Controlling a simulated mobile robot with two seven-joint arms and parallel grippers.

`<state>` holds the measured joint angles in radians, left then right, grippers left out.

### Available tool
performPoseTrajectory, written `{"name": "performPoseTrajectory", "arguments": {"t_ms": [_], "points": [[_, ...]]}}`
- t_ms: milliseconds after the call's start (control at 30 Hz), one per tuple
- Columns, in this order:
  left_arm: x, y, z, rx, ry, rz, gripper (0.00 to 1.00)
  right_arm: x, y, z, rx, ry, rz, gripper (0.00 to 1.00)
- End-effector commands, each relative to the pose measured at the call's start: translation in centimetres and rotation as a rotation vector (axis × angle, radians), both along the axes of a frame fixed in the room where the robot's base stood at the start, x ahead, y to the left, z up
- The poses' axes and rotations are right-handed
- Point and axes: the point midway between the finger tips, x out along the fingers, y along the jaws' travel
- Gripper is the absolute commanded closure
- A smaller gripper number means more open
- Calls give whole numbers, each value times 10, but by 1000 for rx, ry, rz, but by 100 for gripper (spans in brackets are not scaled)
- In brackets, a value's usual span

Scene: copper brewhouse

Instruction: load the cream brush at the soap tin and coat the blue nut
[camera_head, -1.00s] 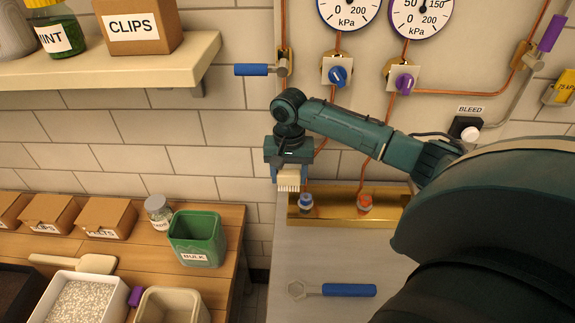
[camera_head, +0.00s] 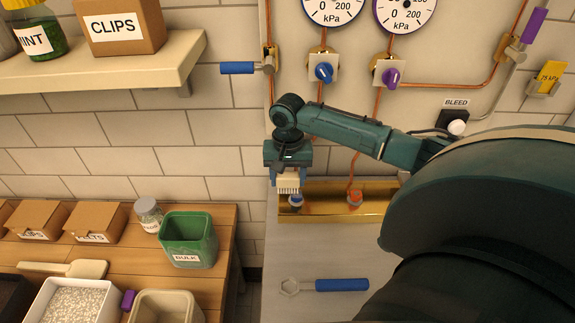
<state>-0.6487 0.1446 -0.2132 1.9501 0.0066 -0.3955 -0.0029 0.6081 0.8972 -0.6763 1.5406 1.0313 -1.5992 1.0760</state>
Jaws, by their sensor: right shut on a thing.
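My right gripper (camera_head: 288,172) points down over the left end of the brass tray and is shut on the cream brush (camera_head: 288,184), whose pale bristles hang down. The blue nut (camera_head: 296,201) sits in the tray just below and slightly right of the bristles. The bristles overlap its top edge in this view, and I cannot tell whether they touch it. I cannot make out a soap tin. My left gripper is not in view.
The brass tray (camera_head: 325,208) also holds a red nut (camera_head: 355,197). A blue-handled wrench (camera_head: 340,285) lies on the grey counter (camera_head: 300,255). At left, a wooden bench bears a green BULK bin (camera_head: 188,240). Valves and copper pipes line the wall behind.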

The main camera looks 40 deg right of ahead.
Motion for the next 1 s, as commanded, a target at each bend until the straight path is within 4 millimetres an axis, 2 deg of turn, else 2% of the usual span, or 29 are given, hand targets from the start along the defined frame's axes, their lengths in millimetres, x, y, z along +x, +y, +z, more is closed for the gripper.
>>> {"name": "performPoseTrajectory", "arguments": {"t_ms": [767,1000], "points": [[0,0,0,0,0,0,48,1,0,-14,0,0,0,84],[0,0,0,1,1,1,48,10,12,-13,3,-3,1,84]]}}
